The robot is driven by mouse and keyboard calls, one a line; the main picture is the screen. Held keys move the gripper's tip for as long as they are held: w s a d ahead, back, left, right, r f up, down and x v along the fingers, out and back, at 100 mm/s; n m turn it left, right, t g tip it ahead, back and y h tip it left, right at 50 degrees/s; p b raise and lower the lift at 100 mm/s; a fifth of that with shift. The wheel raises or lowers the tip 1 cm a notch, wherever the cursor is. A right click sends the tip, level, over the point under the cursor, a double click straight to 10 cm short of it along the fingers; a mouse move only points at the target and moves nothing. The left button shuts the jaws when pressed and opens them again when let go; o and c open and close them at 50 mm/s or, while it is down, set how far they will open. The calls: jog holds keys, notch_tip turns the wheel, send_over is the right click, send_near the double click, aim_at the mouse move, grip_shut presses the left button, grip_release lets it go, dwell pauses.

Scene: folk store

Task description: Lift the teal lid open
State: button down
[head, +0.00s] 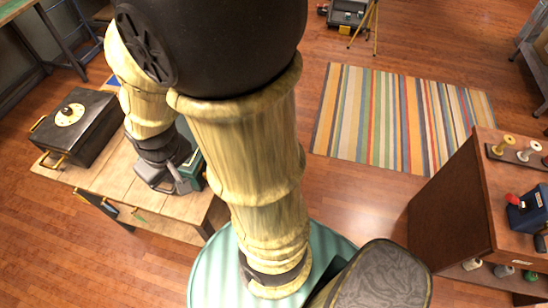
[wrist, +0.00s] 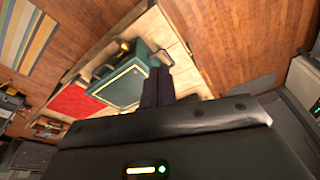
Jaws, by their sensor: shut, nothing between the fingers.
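A teal lid (wrist: 125,84) with a gold border shows in the wrist view, on a case on the wooden table. The lid looks closed. A dark handle (wrist: 104,71) stands at its upper left side. In the head view only a sliver of the teal case (head: 198,184) shows; my arm and gripper hide the rest. My gripper (head: 183,187) is shut and empty beside the case. In the wrist view the gripper's fingertips (wrist: 158,59) are close to the lid's upper right corner; I cannot tell if they touch it.
A black box (head: 88,138) with a cream dial stands at the left of the wooden table (head: 108,182). A red surface (wrist: 76,102) lies beside the case in the wrist view. A brown cabinet (head: 450,205) stands at right.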

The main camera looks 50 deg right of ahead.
jog(key=shift+d+f, duration=0.1)
jog(key=shift+d, duration=0.05)
jog(key=d+f+m+g+y+b, duration=0.1)
jog(key=d+f+m+y+b, duration=0.2)
jog(key=d+f+m+y, duration=0.4)
jog(key=d+f+m+y+b, duration=0.25)
jog(key=d+f+m, duration=0.25)
jog(key=f+m, duration=0.5)
jog(key=s+d+f+m+t+h+b, duration=0.1)
jog(key=d+f+m+t+b, duration=0.1)
jog(key=d+f+m+t, duration=0.3)
jog(key=s+d+f+m+t+h+b, duration=0.1)
jog(key=d+f+m+t, duration=0.3)
jog(key=d+m+t, duration=0.5)
jog(key=d+t, duration=0.1)
jog(key=d, duration=0.2)
jog(key=shift+s+d+f+m+h+b, duration=0.15)
jog(key=shift+d+f+m+h+b, duration=0.05)
jog(key=shift+f+m+h+b, duration=0.15)
jog(key=x, duration=1)
jog(key=shift+b, duration=0.4)
jog(key=shift+p+x, duration=0.3)
jog(key=shift+x, duration=2.5)
